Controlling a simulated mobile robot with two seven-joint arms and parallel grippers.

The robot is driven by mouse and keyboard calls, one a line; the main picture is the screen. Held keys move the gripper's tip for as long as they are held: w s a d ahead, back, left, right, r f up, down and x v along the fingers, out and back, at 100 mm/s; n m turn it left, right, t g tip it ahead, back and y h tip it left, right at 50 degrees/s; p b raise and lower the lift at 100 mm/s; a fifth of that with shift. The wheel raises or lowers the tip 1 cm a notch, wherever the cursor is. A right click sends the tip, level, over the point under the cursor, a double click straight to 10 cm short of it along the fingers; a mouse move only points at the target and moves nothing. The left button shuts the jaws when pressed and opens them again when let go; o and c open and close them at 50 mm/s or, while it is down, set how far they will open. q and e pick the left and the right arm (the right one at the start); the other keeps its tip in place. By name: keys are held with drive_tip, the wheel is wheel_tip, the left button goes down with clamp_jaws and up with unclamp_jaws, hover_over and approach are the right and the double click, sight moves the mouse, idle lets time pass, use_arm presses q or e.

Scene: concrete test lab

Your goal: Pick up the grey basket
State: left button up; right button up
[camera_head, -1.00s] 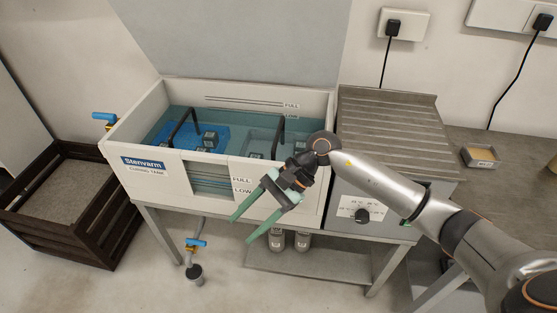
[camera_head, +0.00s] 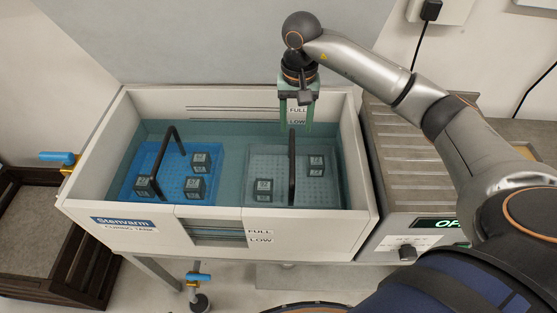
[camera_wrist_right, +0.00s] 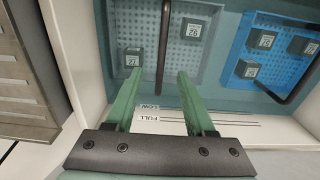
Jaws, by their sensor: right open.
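The grey basket (camera_head: 265,167) stands in water in the right half of the white tank (camera_head: 335,220). It holds two dark labelled cubes, and its black arched handle (camera_head: 292,168) stands upright across its middle. My right gripper (camera_head: 296,127) points down above the tank, towards the back wall and behind the handle. Its green fingers are open and empty, apart from the handle. In the right wrist view the handle (camera_wrist_right: 163,50) lies just beyond and roughly between the fingertips (camera_wrist_right: 157,80), with the grey basket (camera_wrist_right: 120,28) around it. My left gripper is out of view.
A blue basket (camera_head: 135,176) with a black handle and three cubes stands left of the grey one. A grey ribbed-top unit (camera_head: 385,145) adjoins the tank's right side. A blue-handled valve (camera_head: 58,157) sticks out on the left. A dark slatted crate (camera_head: 85,265) stands lower left.

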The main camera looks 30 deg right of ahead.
hover_over(292, 151)
drive_tip(key=s, duration=0.1)
wheel_tip(292, 151, down, 7)
drive_tip(key=shift+a+r, duration=0.1)
drive_tip(key=f, duration=0.3)
drive_tip(key=f+p, duration=0.1)
drive_tip(key=f, duration=0.1)
drive_tip(key=shift+w+f, duration=0.3)
clamp_jaws()
idle(1.0)
drive_tip(key=shift+w+r, duration=0.15)
